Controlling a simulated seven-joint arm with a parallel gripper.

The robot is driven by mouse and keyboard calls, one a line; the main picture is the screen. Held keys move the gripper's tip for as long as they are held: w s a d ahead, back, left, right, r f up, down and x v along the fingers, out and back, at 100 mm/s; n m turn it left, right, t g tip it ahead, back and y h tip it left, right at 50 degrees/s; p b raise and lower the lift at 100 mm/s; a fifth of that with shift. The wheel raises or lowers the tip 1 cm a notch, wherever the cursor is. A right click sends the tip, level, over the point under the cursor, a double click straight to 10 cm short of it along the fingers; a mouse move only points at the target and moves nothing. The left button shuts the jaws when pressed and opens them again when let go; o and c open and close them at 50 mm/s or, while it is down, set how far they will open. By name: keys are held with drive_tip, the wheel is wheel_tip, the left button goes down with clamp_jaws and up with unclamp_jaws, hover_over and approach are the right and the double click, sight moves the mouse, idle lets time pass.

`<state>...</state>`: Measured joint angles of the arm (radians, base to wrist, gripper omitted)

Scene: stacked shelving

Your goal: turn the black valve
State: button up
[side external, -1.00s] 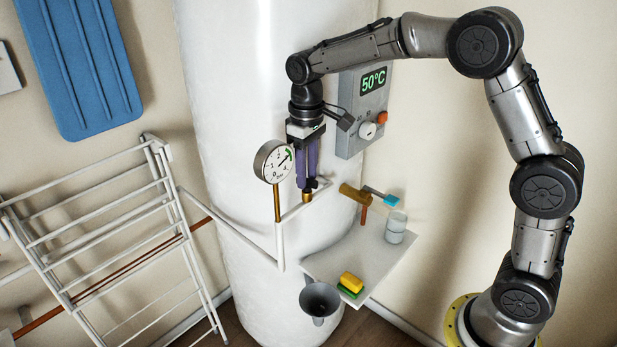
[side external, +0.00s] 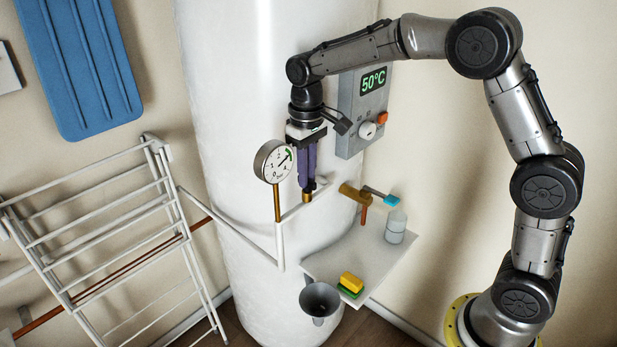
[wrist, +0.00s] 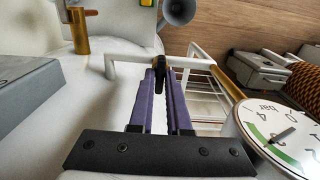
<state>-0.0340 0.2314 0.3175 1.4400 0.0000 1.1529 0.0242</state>
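The black valve (wrist: 159,71) shows in the wrist view as a small dark handle on the white pipe, between the tips of my gripper's purple fingers (wrist: 160,78). The fingers lie close against it on both sides, and my gripper appears shut on it. In the side external view my gripper (side external: 307,186) points down in front of the white tank, with its tips at the pipe above a brass fitting. The valve is mostly hidden behind the fingers there.
A round pressure gauge (side external: 273,161) on a brass stem stands close left of my fingers. A control box (side external: 350,140) is at the right. A drying rack (side external: 100,235) stands at left.

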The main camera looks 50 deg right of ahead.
drive_tip(key=shift+o, duration=1.2)
drive_tip(key=shift+r, duration=0.1)
drive_tip(key=shift+r, duration=2.4)
drive_tip(key=shift+r, duration=0.1)
